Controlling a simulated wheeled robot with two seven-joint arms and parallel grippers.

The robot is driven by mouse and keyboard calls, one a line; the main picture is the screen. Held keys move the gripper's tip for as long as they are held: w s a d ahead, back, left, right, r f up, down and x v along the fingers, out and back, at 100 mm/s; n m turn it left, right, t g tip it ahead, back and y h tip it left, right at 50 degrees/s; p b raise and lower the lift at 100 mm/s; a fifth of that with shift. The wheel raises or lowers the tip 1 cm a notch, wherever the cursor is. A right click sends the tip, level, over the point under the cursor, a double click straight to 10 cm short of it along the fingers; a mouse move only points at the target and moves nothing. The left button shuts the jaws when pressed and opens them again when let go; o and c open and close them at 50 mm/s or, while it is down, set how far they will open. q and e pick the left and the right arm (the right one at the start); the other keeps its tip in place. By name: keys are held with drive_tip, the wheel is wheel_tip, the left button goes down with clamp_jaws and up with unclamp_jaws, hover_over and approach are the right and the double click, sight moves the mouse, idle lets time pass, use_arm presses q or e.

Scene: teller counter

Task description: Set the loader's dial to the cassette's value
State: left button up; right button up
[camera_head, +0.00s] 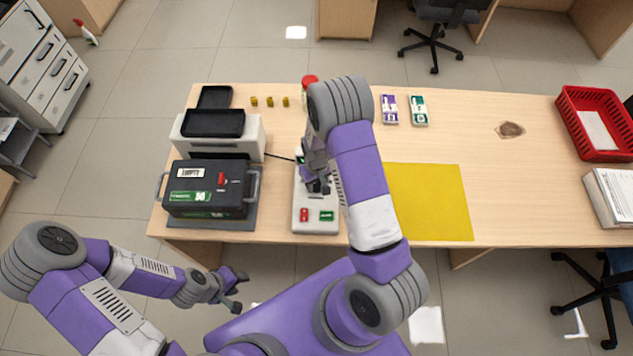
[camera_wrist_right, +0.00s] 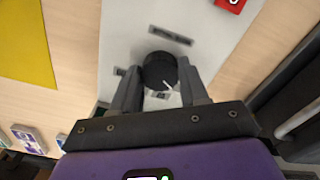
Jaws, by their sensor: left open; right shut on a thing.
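The loader's control panel (camera_head: 316,226) is a pale box on the desk with a red and a green button at its near end. Its black dial (camera_wrist_right: 158,70) shows in the right wrist view, with a white pointer mark toward the lower right. My right gripper (camera_wrist_right: 163,82) is shut on the dial, one finger on each side; in the head view the arm and gripper hide the dial. The dark cassette (camera_head: 232,181), left of the panel, has a green label reading 50 and a red latch. My left gripper (camera_head: 238,292) is open and empty, off the desk's near edge.
A pale machine with black trays (camera_head: 214,123) stands behind the cassette. A yellow mat (camera_head: 432,202) lies right of the panel. Banknote bundles (camera_head: 418,110), small yellow blocks (camera_head: 270,102) and a red-capped bottle (camera_head: 309,80) are at the back. A red basket (camera_head: 575,110) stands far right.

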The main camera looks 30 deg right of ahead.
sight(316, 184)
drive_tip(key=m, duration=0.3)
drive_tip(key=shift+m, duration=2.3)
drive_tip(key=o, duration=1.1)
drive_tip(key=shift+c, duration=0.2)
wheel_tip(316, 184, up, 8)
drive_tip(key=shift+f+p, duration=0.15)
drive_tip(key=shift+p, duration=0.25)
